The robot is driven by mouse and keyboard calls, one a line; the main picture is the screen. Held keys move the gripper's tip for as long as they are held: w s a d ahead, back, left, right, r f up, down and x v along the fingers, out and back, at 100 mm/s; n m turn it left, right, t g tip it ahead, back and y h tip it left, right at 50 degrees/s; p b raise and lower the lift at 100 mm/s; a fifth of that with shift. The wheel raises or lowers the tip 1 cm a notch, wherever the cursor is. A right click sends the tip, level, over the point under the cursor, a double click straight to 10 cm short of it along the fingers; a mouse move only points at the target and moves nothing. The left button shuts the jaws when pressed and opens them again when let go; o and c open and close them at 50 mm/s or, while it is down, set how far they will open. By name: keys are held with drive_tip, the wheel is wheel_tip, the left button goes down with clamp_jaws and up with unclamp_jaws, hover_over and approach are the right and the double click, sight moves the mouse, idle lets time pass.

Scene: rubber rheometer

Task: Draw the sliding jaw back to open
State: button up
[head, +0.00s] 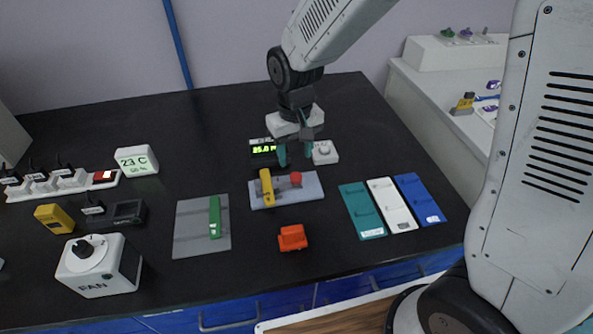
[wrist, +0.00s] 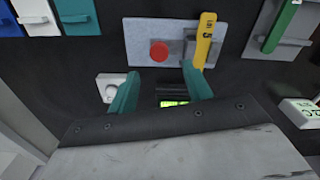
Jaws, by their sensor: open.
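A light grey plate (head: 312,188) lies near the front middle of the black bench and carries a yellow upright piece (head: 267,187) and a red round knob (head: 296,179). In the wrist view the plate (wrist: 138,32) is ahead of my fingers, with the red knob (wrist: 158,51) left of the labelled yellow piece (wrist: 205,38). I cannot tell for sure which part is the sliding jaw. My gripper (head: 296,158) is open and empty, its teal fingers apart above the bench just behind the plate; it also shows in the wrist view (wrist: 160,80).
A green-digit display (head: 264,149) and a white dial box (head: 325,153) sit behind the plate, close to my gripper. A grey plate with a green handle (head: 215,217) is left, an orange block (head: 292,238) in front, and teal, white and blue panels (head: 396,205) right.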

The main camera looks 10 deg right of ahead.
sight(296, 175)
wheel_tip(296, 175, down, 7)
drive_tip(key=shift+r, duration=0.15)
